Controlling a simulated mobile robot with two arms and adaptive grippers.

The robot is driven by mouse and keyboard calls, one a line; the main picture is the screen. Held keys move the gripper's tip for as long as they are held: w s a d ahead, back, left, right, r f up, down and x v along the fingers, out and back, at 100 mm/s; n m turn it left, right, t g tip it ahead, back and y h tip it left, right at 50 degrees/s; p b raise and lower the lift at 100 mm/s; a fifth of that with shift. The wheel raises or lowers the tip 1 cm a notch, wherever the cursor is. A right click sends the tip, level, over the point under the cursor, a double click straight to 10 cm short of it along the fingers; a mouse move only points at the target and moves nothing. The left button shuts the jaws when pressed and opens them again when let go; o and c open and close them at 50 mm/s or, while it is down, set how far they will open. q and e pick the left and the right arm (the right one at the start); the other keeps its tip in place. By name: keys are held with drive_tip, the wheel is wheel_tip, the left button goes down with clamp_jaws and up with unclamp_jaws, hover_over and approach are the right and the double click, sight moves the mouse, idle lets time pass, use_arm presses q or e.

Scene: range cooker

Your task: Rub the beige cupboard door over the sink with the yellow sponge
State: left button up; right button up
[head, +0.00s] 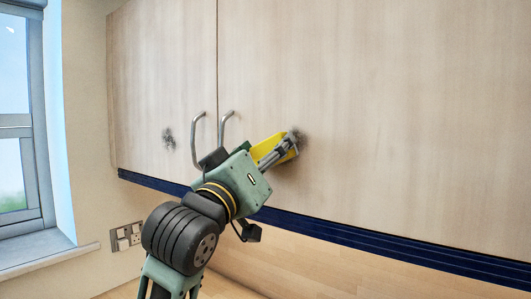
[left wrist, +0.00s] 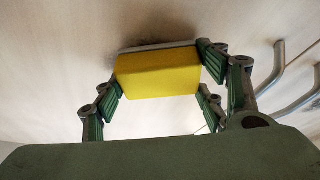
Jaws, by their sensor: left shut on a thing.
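The yellow sponge (head: 268,147) is between the fingers of my left gripper (head: 286,149), which is shut on it. In the left wrist view the sponge (left wrist: 158,75) sits between the green finger pads of the gripper (left wrist: 160,85), with its far edge at the door surface. The beige cupboard door (head: 400,120) fills the right of the head view. A dark smudge (head: 297,135) on this door shows right at the sponge's tip, and part of it is hidden. A second dark smudge (head: 169,138) is on the left door (head: 160,80). My right gripper is out of view.
Two metal handles (head: 198,130) stick out beside the door seam, close to my left gripper. A dark blue strip (head: 400,255) runs under the cupboard. A window (head: 20,130) and a wall socket (head: 126,236) are on the left. The sink is not in view.

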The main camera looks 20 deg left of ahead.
use_arm(q)
drive_tip(key=shift+w+d, duration=0.1)
drive_tip(key=shift+w, duration=0.1)
drive_tip(key=shift+s+d+p, duration=0.2)
drive_tip(key=shift+s+d, duration=0.25)
drive_tip(key=shift+d, duration=0.7)
drive_tip(key=shift+s+d+p, duration=0.2)
drive_tip(key=shift+s+d, duration=0.2)
drive_tip(key=shift+d, duration=0.8)
drive_tip(key=shift+s+d+p, duration=0.2)
drive_tip(key=shift+s+d, duration=0.25)
drive_tip(key=shift+d, duration=0.7)
